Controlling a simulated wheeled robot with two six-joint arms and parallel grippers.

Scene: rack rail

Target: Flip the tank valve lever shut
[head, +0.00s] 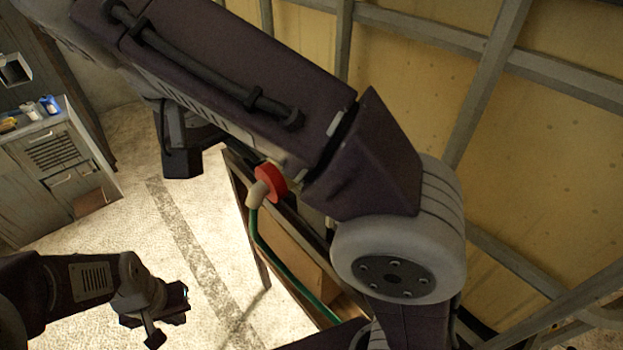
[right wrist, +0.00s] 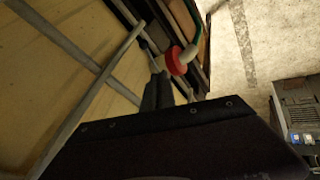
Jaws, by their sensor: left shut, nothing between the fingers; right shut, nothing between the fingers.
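A red round valve part (head: 271,178) with a beige pipe end (head: 257,194) and a green hose (head: 262,245) is at the middle of the head view, just below my right arm. In the right wrist view the red part (right wrist: 176,61) is just beyond the fingertips of my right gripper (right wrist: 158,76), which is shut and empty. A small pale piece beside the red part may be the lever; I cannot tell its position or whether the fingers touch it. In the head view my right arm hides the fingertips. My left gripper (head: 176,303) is shut and empty, low on the left.
A wooden frame (head: 243,200) stands below the valve, and a yellow panelled wall with grey beams (head: 487,85) fills the right. A grey cabinet (head: 62,165) with small items on top stands at the far left. The pale floor between is clear.

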